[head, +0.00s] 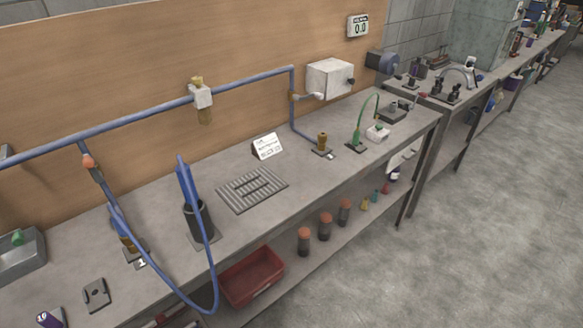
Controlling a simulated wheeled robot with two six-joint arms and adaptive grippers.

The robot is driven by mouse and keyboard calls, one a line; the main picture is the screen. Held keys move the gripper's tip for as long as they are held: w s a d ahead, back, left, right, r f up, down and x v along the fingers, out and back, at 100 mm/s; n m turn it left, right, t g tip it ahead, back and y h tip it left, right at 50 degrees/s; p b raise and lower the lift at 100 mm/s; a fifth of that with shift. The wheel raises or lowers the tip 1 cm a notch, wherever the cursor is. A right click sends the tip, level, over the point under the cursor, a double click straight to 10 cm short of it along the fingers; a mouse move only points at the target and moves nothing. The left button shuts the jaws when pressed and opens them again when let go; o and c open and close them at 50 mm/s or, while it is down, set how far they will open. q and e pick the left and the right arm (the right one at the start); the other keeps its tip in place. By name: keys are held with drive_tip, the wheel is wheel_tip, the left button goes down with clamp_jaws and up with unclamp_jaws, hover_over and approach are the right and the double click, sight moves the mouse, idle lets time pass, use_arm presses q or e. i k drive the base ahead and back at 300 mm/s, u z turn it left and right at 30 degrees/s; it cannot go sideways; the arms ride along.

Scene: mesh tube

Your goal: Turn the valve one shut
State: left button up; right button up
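A brass-coloured fitting (128,242) stands on the bench at the left, beside a small white label reading 1 (141,263). A blue pipe runs down to it from an orange-red fitting (88,161) on the main blue pipe. The blue hose and pipe partly cover this fitting, and I cannot tell its handle position. A similar brass fitting (322,141) stands farther right with its own small label (330,155), too small to read. Neither of my grippers is in view.
A blue hose (212,290) loops past the bench's front edge to a dark holder (197,218). A ribbed mat (252,189), white card (268,146) and green gooseneck (366,115) stand farther right. The wall display (358,26) reads 0.0. The floor (480,210) is clear.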

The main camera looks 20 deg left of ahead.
sight(89, 162)
drive_tip(key=u, duration=1.8)
drive_tip(key=k, duration=1.25)
drive_tip(key=z, duration=1)
drive_tip(key=i, duration=1.15)
drive_tip(key=u, duration=0.1)
